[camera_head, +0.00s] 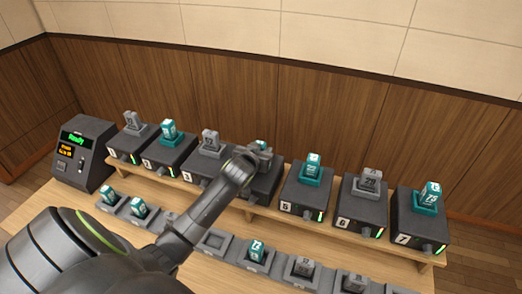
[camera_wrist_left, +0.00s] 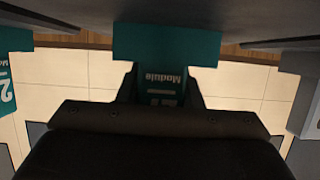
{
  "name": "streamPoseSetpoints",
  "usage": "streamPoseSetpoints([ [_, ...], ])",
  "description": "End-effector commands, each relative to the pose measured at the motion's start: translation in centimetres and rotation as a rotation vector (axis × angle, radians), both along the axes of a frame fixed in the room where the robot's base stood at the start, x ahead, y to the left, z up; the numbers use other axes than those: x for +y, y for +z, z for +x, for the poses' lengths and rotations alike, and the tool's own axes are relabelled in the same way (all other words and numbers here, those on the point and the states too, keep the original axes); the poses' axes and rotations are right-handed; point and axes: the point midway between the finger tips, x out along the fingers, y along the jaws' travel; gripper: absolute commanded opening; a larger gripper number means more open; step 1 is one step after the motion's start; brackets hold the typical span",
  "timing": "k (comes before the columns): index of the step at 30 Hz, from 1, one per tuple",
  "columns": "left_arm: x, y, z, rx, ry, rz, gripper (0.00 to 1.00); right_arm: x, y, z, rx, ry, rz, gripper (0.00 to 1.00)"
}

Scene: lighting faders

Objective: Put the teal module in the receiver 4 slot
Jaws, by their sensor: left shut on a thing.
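The teal module (camera_head: 261,144) shows as a small teal patch at the receiver 4 box (camera_head: 265,186), mostly behind my left gripper (camera_head: 250,158). In the left wrist view the module's teal body and "Module" label (camera_wrist_left: 161,78) sit between the fingers of my left gripper (camera_wrist_left: 160,92), which is shut on it. The module is at the top of receiver 4. My gripper hides its lower end, so I cannot tell whether it is seated in the slot or just above it. My right gripper is not in view.
Receiver 3 (camera_head: 203,165) with a grey module and receiver 5 (camera_head: 307,190) with a teal one stand close on either side. Several modules sit in the front rack, which has an empty cell (camera_head: 213,241). A console (camera_head: 82,152) reading "Ready" stands at left.

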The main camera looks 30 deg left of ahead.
Motion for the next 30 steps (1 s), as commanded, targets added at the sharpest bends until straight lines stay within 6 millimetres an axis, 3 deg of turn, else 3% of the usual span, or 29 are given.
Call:
streamPoseSetpoints([
  [1,0.0,-0.1,0.0,0.000,0.000,0.000,0.35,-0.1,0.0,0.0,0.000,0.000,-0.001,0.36],
  [6,0.0,-0.1,0.0,0.001,0.000,0.000,0.54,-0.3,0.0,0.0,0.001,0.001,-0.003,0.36],
  [17,0.0,0.4,-0.1,0.000,0.000,0.000,0.54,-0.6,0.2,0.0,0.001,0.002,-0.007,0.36],
  [30,-1.3,2.6,-5.6,-0.002,-0.001,0.000,0.54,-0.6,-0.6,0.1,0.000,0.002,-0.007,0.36],
])
